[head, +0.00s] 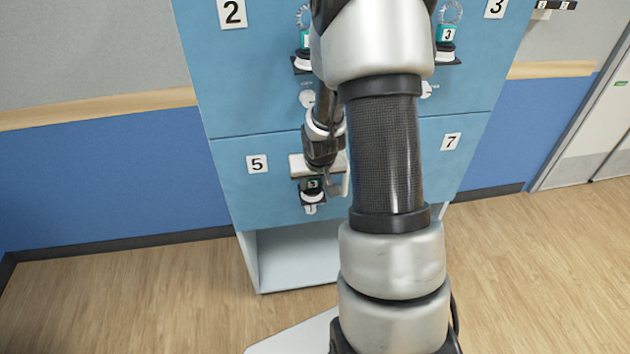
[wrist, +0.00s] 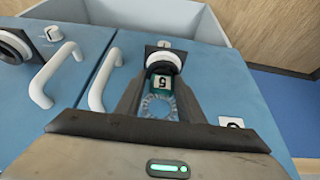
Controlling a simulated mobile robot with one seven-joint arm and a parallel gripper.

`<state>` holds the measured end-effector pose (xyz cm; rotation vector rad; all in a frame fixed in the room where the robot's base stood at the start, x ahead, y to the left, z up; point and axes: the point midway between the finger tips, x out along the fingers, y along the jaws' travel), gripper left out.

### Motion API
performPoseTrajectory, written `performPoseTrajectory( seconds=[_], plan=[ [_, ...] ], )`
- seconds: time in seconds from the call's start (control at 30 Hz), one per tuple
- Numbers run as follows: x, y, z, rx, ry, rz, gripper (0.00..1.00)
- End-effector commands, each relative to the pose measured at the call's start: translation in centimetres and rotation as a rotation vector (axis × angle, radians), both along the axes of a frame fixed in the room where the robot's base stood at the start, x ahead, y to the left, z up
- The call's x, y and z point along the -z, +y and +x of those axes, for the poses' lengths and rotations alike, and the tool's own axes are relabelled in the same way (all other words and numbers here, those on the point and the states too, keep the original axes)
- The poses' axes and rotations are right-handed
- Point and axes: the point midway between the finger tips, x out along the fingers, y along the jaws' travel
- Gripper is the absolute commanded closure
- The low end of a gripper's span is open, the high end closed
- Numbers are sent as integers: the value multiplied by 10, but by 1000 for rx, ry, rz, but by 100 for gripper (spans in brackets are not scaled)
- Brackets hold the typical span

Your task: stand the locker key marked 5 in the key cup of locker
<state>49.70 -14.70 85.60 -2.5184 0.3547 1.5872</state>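The key marked 5 (wrist: 161,82) has a dark green tag and a clear coil (wrist: 160,107). It stands upright with its foot at the round white key cup (wrist: 164,61) on a black bracket, on the door labelled 5. In the head view the tag (head: 313,184) and the white cup (head: 313,197) show small, below locker plate 5 (head: 257,164). My gripper (wrist: 161,76) is open, its dark fingers on either side of the tag and coil, apart from them as far as I can see. My arm partly covers this in the head view.
White door handles (wrist: 104,80) stick out left of the cup, and another cup (wrist: 12,47) is beyond. Lockers 2 (head: 232,12), 3 (head: 495,6) and 7 (head: 451,141) surround it. Other keys, one tagged 3 (head: 447,34), stand in upper cups. The wooden floor is clear.

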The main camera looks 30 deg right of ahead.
Motion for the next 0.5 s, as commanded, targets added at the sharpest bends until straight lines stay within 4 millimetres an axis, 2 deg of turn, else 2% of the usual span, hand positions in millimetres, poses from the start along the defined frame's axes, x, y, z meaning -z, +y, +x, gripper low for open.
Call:
performPoseTrajectory(
  seconds=[0.03,0.17,0.5],
  plan=[
    [1,10,-4,-17,18,9,54],
    [-17,10,-8,-14,13,8,54],
    [-90,15,-38,-8,6,4,54]
  ],
)
